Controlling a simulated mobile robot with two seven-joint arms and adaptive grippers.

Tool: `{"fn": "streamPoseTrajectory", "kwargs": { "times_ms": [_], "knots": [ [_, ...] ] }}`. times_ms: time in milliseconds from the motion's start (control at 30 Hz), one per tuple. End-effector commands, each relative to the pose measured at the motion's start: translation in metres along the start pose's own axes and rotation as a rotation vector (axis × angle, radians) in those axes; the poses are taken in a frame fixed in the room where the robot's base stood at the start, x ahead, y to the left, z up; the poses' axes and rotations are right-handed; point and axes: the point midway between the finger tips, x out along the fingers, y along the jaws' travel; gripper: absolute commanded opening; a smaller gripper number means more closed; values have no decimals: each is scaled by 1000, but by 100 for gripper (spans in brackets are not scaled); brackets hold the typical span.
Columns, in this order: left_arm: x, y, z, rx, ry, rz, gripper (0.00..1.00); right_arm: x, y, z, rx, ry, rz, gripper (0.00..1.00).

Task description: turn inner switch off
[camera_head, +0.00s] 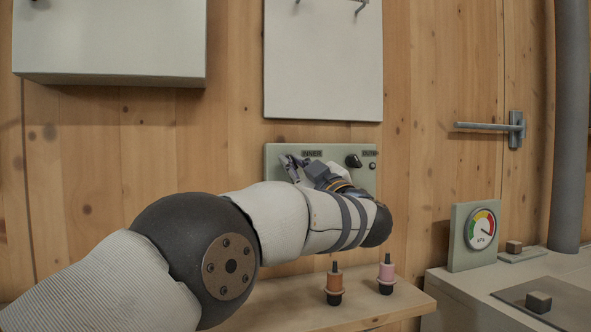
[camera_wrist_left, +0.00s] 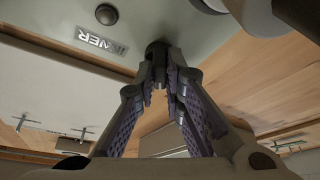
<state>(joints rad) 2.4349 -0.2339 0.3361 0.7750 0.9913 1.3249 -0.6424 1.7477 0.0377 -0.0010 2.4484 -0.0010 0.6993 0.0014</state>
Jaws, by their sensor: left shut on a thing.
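A grey-green control panel (camera_head: 285,150) is on the wooden wall, with an INNER label (camera_head: 311,153) at its left and a second label, partly covered, at its right. My left gripper (camera_head: 294,166) is at the panel's left part, under the INNER label. In the left wrist view, the gripper's fingers (camera_wrist_left: 160,80) are shut on the dark knob of the inner switch (camera_wrist_left: 156,50), beside the label. In the head view my gripper hides this switch, and its turn angle cannot be told. The outer switch (camera_head: 354,160) is a black knob at the right. My right gripper is not in view.
A wooden shelf (camera_head: 400,303) below holds an orange-topped plug (camera_head: 334,283) and a pink-topped plug (camera_head: 386,272). A pressure gauge (camera_head: 482,229) stands on the bench at right. White boxes (camera_head: 322,60) hang above the panel.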

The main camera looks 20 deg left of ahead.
Motion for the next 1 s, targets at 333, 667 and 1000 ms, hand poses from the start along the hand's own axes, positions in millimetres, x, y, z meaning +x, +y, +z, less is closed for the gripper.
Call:
{"fn": "streamPoseTrajectory", "kwargs": {
  "times_ms": [333,667,1000],
  "knots": [
    [0,0,1,-59,-1,-26,0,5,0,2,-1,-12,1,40],
    [0,0,0,-63,-1,-26,0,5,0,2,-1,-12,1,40],
    [0,0,0,-62,-1,-26,30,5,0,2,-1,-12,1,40]
  ]
}}
